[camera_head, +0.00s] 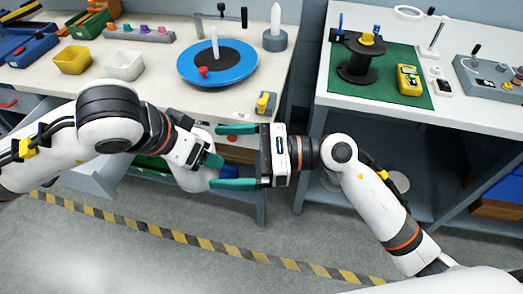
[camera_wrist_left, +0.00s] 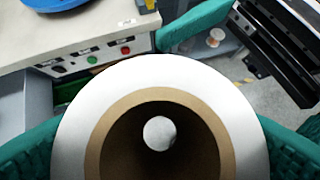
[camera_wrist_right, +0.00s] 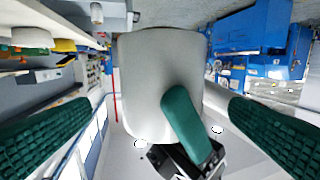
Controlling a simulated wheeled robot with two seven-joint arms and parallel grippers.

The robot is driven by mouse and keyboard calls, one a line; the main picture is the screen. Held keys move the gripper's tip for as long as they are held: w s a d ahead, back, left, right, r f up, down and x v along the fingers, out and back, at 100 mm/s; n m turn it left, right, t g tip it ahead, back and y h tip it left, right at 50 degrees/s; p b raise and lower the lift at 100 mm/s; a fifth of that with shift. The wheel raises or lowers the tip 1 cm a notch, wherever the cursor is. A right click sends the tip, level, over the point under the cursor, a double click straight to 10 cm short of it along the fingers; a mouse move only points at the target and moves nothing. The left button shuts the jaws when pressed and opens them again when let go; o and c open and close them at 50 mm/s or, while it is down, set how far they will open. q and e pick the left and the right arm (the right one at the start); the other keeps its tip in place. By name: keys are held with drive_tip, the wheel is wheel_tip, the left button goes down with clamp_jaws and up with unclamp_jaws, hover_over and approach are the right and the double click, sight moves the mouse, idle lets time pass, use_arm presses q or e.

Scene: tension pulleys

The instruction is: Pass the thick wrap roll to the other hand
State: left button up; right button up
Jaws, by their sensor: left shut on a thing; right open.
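The thick wrap roll (camera_head: 195,179) is white and held in the air in front of the left workbench. My left gripper (camera_head: 207,156) is shut on it, and one green finger shows across the roll's side. The left wrist view looks into the roll's brown cardboard core, with white wrap (camera_wrist_left: 75,130) around it. My right gripper (camera_head: 215,157) is open, its fingers pointing left above and below the roll. In the right wrist view the roll (camera_wrist_right: 145,80) stands between the spread fingers, crossed by a left finger. Contact with the right fingers cannot be told.
The left workbench (camera_head: 160,95) carries a blue turntable (camera_head: 240,70), a yellow bin (camera_head: 73,60) and a white bin (camera_head: 124,65). The right workbench (camera_head: 470,118) carries a black spool (camera_head: 358,68) on a green mat. Open floor with a striped line (camera_head: 205,243) lies below the arms.

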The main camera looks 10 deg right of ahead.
drive_tip(key=d, duration=0.6)
drive_tip(key=s+a+r+m+t+y, duration=0.15)
drive_tip(key=m+t, duration=0.35)
drive_tip(key=m, duration=0.5)
drive_tip(key=s+a+r+m+t+y, duration=0.1)
drive_tip(key=s+r+m+t, duration=0.15)
drive_tip(key=m+t, duration=0.45)
drive_tip(key=s+f+m+h, duration=0.1)
drive_tip(key=f+m+h, duration=0.25)
drive_tip(key=m, duration=0.65)
drive_tip(key=s+f+m+t+h, duration=0.15)
drive_tip(key=m+h, duration=0.25)
drive_tip(key=m, duration=0.6)
drive_tip(key=s+f+m+g+h, duration=0.1)
drive_tip(key=f+m+h, duration=0.3)
drive_tip(key=m, duration=0.5)
use_arm(q)
drive_tip(key=w+d+f+m+g+h, duration=0.1)
drive_tip(key=w+d+f+m, duration=0.3)
drive_tip(key=f, duration=0.1)
drive_tip(key=shift+m+g+h, duration=0.3)
drive_tip(key=shift+g, duration=0.1)
use_arm(e)
drive_tip(key=x, duration=1.2)
drive_tip(key=shift+w+r, duration=0.15)
drive_tip(key=shift+r, duration=0.2)
drive_tip(key=shift+t, duration=0.25)
drive_tip(key=shift+c, duration=0.6)
